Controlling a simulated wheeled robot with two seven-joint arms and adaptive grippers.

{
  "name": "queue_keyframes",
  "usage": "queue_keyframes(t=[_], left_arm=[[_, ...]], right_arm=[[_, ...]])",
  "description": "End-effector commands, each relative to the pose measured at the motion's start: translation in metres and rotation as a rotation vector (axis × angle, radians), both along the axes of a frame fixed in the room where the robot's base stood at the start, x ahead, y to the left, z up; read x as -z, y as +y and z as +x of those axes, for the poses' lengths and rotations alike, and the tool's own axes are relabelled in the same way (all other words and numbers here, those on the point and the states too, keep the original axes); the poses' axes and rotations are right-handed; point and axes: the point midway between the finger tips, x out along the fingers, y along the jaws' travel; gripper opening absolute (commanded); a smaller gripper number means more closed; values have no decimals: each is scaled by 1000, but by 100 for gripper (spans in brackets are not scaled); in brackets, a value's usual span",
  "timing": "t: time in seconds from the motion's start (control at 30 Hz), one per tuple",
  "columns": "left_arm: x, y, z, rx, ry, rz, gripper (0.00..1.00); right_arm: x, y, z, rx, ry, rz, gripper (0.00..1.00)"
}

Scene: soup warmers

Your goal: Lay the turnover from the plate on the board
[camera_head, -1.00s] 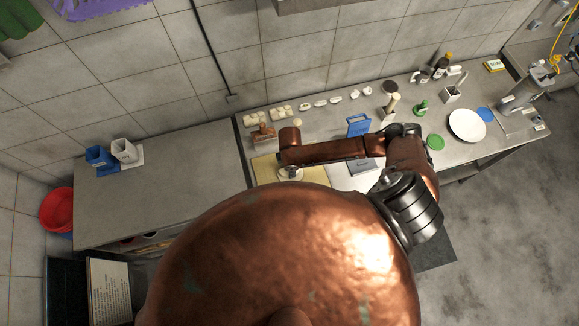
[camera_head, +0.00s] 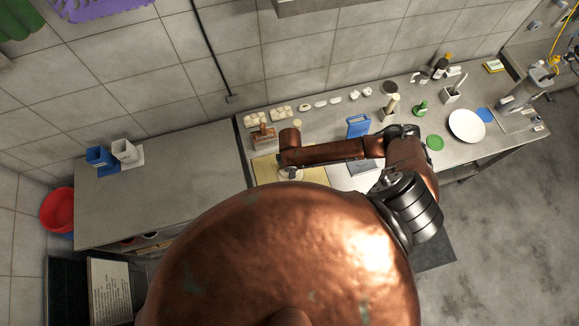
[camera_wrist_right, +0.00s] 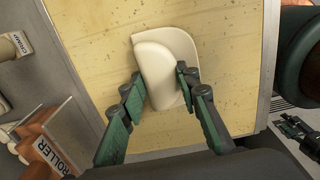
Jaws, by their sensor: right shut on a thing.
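The turnover (camera_wrist_right: 158,72) is a pale, folded half-moon of dough in the right wrist view. My right gripper (camera_wrist_right: 160,80) is shut on it, with one dark green finger at each side. Turnover and fingers are over the yellowish board (camera_wrist_right: 105,40); I cannot tell whether the turnover touches it. In the head view the board (camera_head: 318,175) lies on the counter, partly hidden by my right arm and body. A white round plate (camera_head: 466,125) stands empty on the right part of the counter.
A wooden holder labelled ROLLER (camera_wrist_right: 45,145) stands left of the board in the wrist view. Behind the board are several pale dough pieces (camera_head: 281,112). A blue stand (camera_head: 358,126) and a green disc (camera_head: 435,142) are to the right. The left counter (camera_head: 190,185) is mostly clear.

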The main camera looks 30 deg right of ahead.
Motion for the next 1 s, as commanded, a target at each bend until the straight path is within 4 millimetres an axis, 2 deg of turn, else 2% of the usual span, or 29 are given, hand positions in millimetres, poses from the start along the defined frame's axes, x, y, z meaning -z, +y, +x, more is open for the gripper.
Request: queue_keyframes(t=[0.4,0.43,0.7,0.9,1.0], left_arm=[[0,0,0,0,0,0,40],[0,0,0,0,0,0,40],[0,0,0,0,0,0,40],[0,0,0,0,0,0,40],[0,0,0,0,0,0,40]], right_arm=[[2,0,0,0,0,0,3],[2,0,0,0,0,0,30],[2,0,0,0,0,0,49],[2,0,0,0,0,0,50],[2,0,0,0,0,0,56]])
